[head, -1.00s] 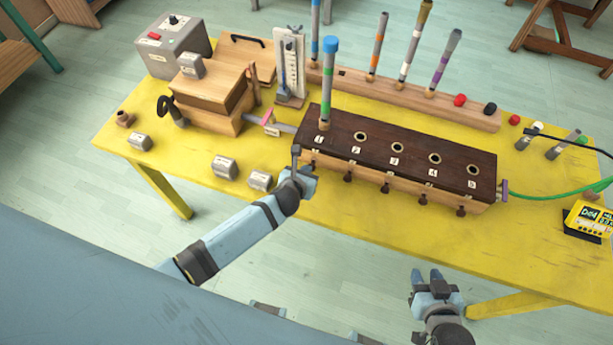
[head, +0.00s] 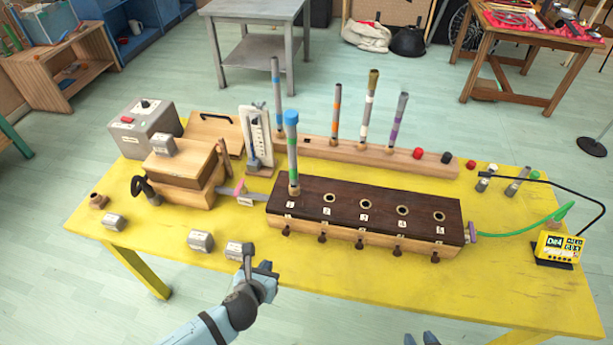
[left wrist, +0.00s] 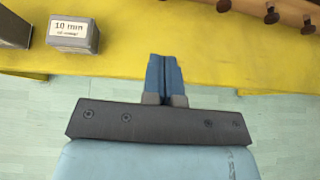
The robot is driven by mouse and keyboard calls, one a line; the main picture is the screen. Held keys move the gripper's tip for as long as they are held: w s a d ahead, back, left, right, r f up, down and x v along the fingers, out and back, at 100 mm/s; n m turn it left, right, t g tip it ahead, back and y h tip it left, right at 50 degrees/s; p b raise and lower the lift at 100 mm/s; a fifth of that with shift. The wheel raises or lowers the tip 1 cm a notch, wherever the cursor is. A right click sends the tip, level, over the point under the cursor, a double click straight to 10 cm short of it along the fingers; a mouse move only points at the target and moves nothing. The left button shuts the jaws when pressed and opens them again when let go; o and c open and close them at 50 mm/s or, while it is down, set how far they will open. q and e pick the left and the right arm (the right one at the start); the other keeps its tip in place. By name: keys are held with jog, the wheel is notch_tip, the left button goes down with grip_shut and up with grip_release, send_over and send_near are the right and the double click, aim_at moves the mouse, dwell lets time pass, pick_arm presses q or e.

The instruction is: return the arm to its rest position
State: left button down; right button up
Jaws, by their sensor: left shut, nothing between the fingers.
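My left gripper (head: 258,266) is at the near edge of the yellow table (head: 360,290), close to a small metal weight (head: 238,252). In the left wrist view its two blue fingers (left wrist: 166,78) are together with nothing between them, in front of the table edge. A dark-topped wooden box (head: 400,193) with numbered holes is beyond it, apart from the fingers. A blue-capped tube (head: 292,150) with a green band stands upright in hole 1. My right gripper (head: 421,339) shows only its fingertips at the bottom edge, with a gap between them.
Several labelled weights stand at the table's front left; one (left wrist: 73,32) shows in the left wrist view. A grey box (head: 143,128) and wooden bellows (head: 178,175) stand behind. Tubes stand in a rack (head: 390,158). A yellow meter (head: 558,249) is at right. The front right tabletop is clear.

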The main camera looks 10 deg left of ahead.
pick_arm(q)
jog(key=s+a+r+n+h, duration=0.1)
jog(key=s+n, duration=0.5)
jog(key=n, duration=1.1)
jog(key=s+a+n+h, duration=0.1)
jog(key=s+n, duration=0.4)
jog(key=n, duration=1.1)
jog(key=shift+s+a+r+n+g, duration=0.3)
jog(key=shift+s+r+n, duration=0.1)
dwell(0.5)
